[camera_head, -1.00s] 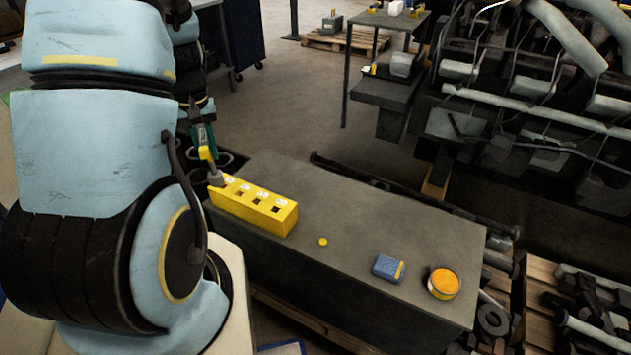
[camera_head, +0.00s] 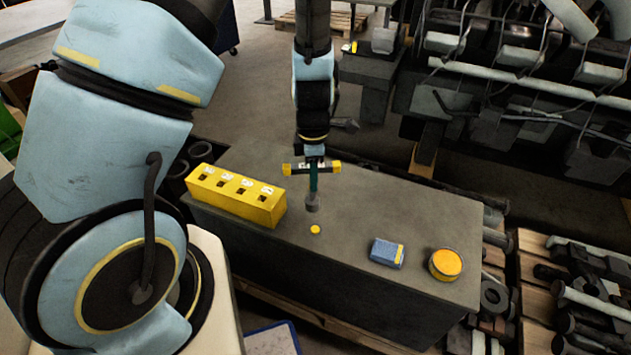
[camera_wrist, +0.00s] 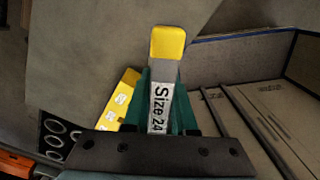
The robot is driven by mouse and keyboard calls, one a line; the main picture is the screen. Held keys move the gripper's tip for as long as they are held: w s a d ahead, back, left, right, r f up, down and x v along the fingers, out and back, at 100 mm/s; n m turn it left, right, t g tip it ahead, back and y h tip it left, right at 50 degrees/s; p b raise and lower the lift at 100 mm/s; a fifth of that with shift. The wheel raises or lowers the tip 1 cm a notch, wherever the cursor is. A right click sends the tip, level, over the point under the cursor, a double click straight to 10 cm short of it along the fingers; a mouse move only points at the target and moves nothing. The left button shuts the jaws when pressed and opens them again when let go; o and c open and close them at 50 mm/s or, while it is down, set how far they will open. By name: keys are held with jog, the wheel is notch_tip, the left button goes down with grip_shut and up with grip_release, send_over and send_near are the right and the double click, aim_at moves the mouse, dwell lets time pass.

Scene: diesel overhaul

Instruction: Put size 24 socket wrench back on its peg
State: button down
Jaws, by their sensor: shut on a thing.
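The size 24 socket wrench (camera_head: 312,203) is upright with its grey socket end down, above the bench beside the yellow block. The yellow block (camera_head: 235,195) has a row of square holes with white number labels, too small to read. It stands left of the wrench and shows partly in the wrist view (camera_wrist: 122,105). No wrench stands in its visible holes.
A small yellow disc (camera_head: 315,229) lies on the grey bench (camera_head: 400,220) just in front of the wrench. A blue box (camera_head: 387,253) and a round yellow-orange tin (camera_head: 445,264) stand to the right. A large engine (camera_head: 520,90) is behind. The bench's middle is otherwise clear.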

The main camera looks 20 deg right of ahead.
aim_at(316, 200)
jog(key=shift+s+d+f, duration=0.25)
jog(key=shift+s+f, duration=0.05)
notch_tip(316, 200, down, 6)
jog(key=b, duration=0.6)
jog(key=shift+f+b, duration=0.25)
jog(key=shift+b, duration=0.1)
jog(key=shift+f, duration=0.35)
jog(key=shift+f+b, duration=0.7)
jog(key=shift+f, duration=0.5)
jog(key=shift+c, duration=0.4)
grip_release()
jog(key=shift+r, duration=0.1)
